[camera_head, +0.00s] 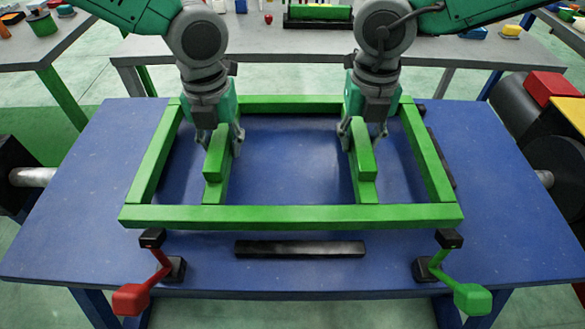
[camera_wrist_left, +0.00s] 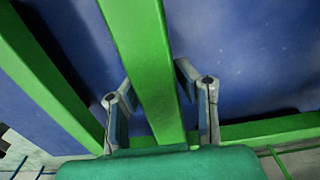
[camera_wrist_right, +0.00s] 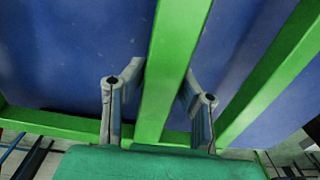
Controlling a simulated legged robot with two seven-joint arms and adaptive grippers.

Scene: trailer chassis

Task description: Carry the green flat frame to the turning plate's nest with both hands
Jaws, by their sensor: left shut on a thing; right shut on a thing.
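The green flat frame (camera_head: 290,216) is over the blue turning plate (camera_head: 60,215), with several bars forming a rectangle and two inner crossbars. I cannot tell whether it rests on the plate or hangs just above it. My left gripper (camera_head: 218,140) is shut on the left inner bar (camera_head: 215,170); in the left wrist view the fingers (camera_wrist_left: 160,110) stand on both sides of that bar. My right gripper (camera_head: 362,135) is shut on the right inner bar (camera_head: 362,172); the right wrist view shows its fingers (camera_wrist_right: 157,105) on both sides of it.
A black bar (camera_head: 300,248) lies on the plate in front of the frame. A red-handled clamp (camera_head: 150,280) and a green-handled clamp (camera_head: 455,280) stand at the front edge. Grey tables (camera_head: 270,45) stand behind. A red box (camera_head: 550,87) is at right.

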